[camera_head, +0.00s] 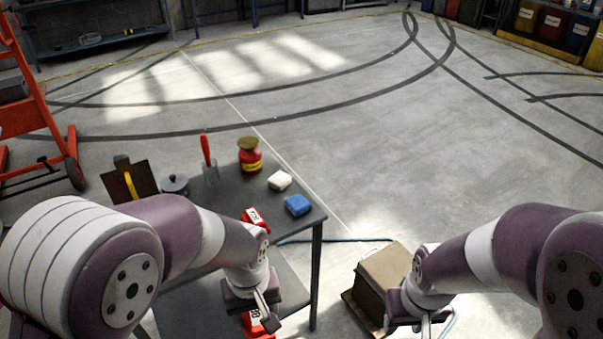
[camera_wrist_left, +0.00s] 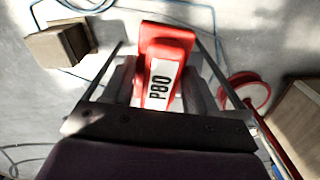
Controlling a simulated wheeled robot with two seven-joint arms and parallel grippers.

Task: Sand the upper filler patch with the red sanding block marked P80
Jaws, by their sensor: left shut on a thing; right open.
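The red sanding block marked P80 (camera_wrist_left: 167,50) is between the fingers of my left gripper (camera_wrist_left: 158,88) in the left wrist view, its white label facing the camera. In the head view my left gripper (camera_head: 264,305) is low beside the table's front edge, shut on this block (camera_head: 256,324), which is partly hidden. A second red block (camera_head: 252,216) with a white label sits on the dark table (camera_head: 312,216), partly behind my left arm. My right gripper (camera_head: 424,325) is open and empty at the bottom right. No filler patch shows in either view.
A cardboard box (camera_head: 388,272) lies between my arms. A red rack (camera_head: 28,115) stands left. The floor beyond is clear.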

